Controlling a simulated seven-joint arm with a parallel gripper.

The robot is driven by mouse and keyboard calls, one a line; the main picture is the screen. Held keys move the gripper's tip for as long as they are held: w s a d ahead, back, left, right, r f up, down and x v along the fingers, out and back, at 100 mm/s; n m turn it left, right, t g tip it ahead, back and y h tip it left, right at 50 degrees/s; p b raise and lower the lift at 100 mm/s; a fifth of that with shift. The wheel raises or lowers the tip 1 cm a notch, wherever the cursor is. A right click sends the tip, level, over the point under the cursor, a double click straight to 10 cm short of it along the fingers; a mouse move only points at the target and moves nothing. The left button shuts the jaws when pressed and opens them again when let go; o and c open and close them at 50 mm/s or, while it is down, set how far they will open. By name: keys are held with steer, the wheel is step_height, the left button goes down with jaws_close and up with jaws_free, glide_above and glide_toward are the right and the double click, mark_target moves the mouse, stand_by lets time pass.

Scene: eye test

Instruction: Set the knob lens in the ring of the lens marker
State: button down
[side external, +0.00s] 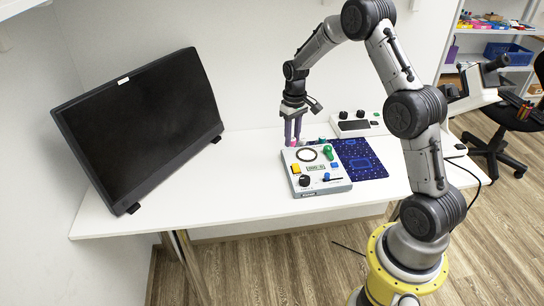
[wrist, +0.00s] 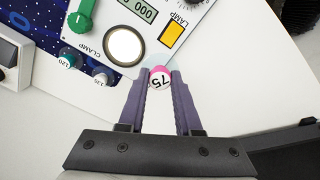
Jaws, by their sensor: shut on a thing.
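My gripper (side external: 293,142) is shut on the knob lens (wrist: 159,77), whose pink-rimmed white cap reads 75. A pale, clear edge of the lens shows just past the cap in the wrist view. The lens marker (side external: 318,184) is a white box with controls on the table. Its ring (side external: 306,155) is dark around a pale middle; in the wrist view the ring (wrist: 126,46) looks brightly lit. The fingertips (wrist: 158,75) are at the box's edge, beside the ring and apart from it. The lens's height above the table or box is unclear.
Teal knob 120 (wrist: 70,60) and pale knob 135 (wrist: 101,78) stand beside the box. The green clamp lever (side external: 328,152) rises near the ring. A blue mat (side external: 365,160), a control box (side external: 357,124) and a large monitor (side external: 140,130) are around. The table's front left is clear.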

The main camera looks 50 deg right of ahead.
steer(key=m, duration=0.1)
glide_toward(307, 156)
steer(key=shift+w+d+f, duration=0.1)
steer(key=shift+f, duration=2.25)
steer(key=shift+f, duration=0.6)
steer(key=shift+c, duration=0.2)
jaws_free()
stand_by(0.5)
step_height(307, 156, up, 7)
steer(key=shift+m, duration=0.3)
stand_by(0.6)
